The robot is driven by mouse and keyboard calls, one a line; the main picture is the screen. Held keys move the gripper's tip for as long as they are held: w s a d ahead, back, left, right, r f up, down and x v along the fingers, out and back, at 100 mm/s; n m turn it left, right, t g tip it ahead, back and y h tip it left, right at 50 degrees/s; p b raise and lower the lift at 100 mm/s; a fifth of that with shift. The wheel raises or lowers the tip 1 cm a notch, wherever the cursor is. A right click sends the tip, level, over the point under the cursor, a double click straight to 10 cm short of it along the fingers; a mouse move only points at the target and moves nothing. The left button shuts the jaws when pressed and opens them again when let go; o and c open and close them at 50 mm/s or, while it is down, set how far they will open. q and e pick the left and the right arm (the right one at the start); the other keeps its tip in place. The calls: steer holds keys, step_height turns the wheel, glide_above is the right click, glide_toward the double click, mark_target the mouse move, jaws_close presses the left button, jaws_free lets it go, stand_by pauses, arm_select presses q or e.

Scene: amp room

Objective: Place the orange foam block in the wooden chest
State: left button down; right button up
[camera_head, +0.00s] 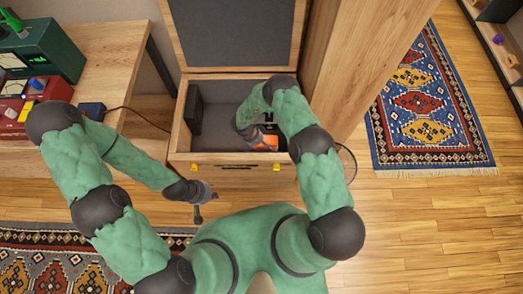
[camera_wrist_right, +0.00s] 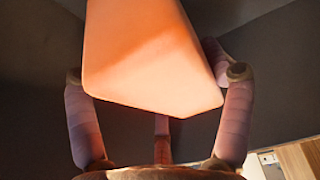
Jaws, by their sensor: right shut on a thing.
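The wooden chest (camera_head: 237,158) stands open in the head view, its lid raised at the back and its inside dark grey. My right gripper (camera_head: 266,138) reaches down inside the chest and is shut on the orange foam block (camera_head: 262,140). In the right wrist view the block (camera_wrist_right: 150,55) fills the space between the fingers (camera_wrist_right: 160,110), with dark grey chest walls around it. I cannot tell whether the block touches the chest floor. My left gripper (camera_head: 205,192) is in front of the chest, outside it; its fingers are too small to read.
A dark speaker-like box (camera_head: 194,108) sits at the left inside the chest. A wooden table (camera_head: 110,55) with red and green devices stands at the left. A wooden post (camera_head: 365,60) rises right of the chest. A patterned rug (camera_head: 425,110) lies on the right floor.

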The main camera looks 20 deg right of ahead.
mark_target(261, 149)
steer(key=shift+f+b, duration=0.95)
steer(key=shift+f, duration=1.3)
steer(key=shift+w+r, duration=0.1)
steer(key=o, duration=1)
steer(key=shift+o, duration=0.2)
steer(key=p+v, duration=0.5)
steer(key=v, duration=0.7)
